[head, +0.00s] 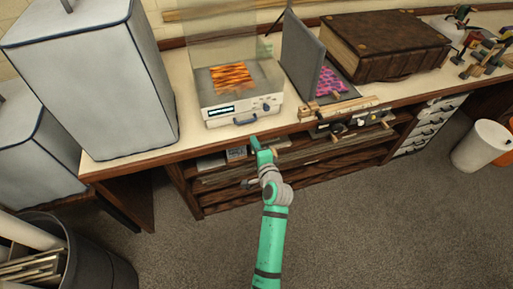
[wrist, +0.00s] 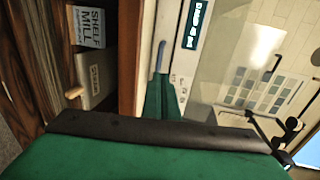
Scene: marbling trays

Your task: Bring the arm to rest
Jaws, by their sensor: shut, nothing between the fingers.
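My green arm (head: 270,240) reaches up from the bottom of the head view. My gripper (head: 254,142) is at its far end, just in front of the bench edge and below the white device (head: 212,116). In the wrist view the green fingers of my gripper (wrist: 160,80) are together, with nothing seen between them. They point toward the device's blue-grey handle (wrist: 160,57), which also shows in the head view (head: 245,121). I cannot tell whether the fingertips touch the handle. The device has a small display and a clear hood over an orange patterned sheet (head: 232,78).
A large grey-covered box (head: 90,80) stands on the bench at the left. A grey upright panel (head: 301,58), a pink patterned sheet (head: 328,84) and a brown case (head: 385,47) are to the right. A shelf (head: 300,175) lies below the bench. A dark bin (head: 85,255) stands lower left.

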